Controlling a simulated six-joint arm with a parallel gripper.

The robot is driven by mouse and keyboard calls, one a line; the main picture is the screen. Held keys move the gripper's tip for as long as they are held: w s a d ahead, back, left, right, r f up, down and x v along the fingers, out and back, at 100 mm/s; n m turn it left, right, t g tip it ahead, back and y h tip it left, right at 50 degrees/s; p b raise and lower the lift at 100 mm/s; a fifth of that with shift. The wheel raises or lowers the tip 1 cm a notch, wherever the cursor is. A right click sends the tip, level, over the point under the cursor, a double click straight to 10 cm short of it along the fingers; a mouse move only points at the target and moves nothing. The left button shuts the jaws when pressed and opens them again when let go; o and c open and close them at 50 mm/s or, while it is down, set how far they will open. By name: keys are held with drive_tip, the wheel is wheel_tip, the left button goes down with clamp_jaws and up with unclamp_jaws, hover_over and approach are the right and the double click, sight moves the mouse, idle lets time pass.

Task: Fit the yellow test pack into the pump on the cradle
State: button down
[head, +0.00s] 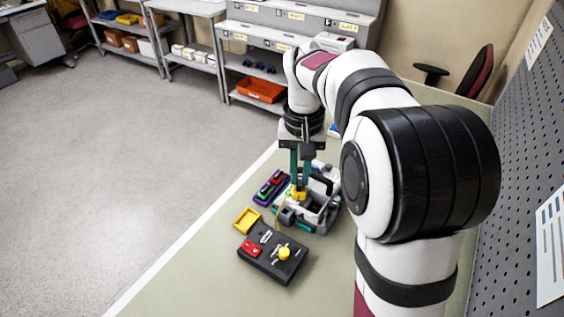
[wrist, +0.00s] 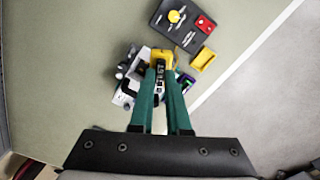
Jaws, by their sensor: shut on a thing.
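The yellow test pack (head: 299,194) is between the fingertips of my gripper (head: 300,183), which is shut on it and points down. It also shows in the wrist view (wrist: 160,57) just beyond the green fingers (wrist: 160,75). The grey and white pump on its cradle (head: 318,208) stands on the bench, right under and beside the pack. In the wrist view the pump (wrist: 128,80) is partly hidden behind the fingers. I cannot tell whether the pack is inside the pump's opening or just above it.
A purple rack (head: 262,198) with coloured packs stands left of the pump. A small yellow tray (head: 246,221) and a black board (head: 267,264) with a red block and a yellow round piece lie nearer. The bench edge runs along the left; green bench in front is clear.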

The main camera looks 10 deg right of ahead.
drive_tip(key=w+d+f+m, duration=0.1)
drive_tip(key=w+d+f, duration=0.1)
drive_tip(key=f, duration=0.1)
drive_tip(key=w+d+f+m, duration=0.2)
drive_tip(key=f, duration=0.1)
drive_tip(key=w+d+f+m, duration=0.2)
drive_tip(key=f, duration=0.2)
drive_tip(key=shift+d, duration=0.1)
drive_tip(key=shift+m, duration=0.3)
drive_tip(key=shift+w+d+f, duration=0.1)
drive_tip(key=shift+f, duration=2.65)
drive_tip(key=shift+f, duration=1.05)
drive_tip(key=c, duration=1.2)
unclamp_jaws()
drive_tip(key=shift+r, duration=1.05)
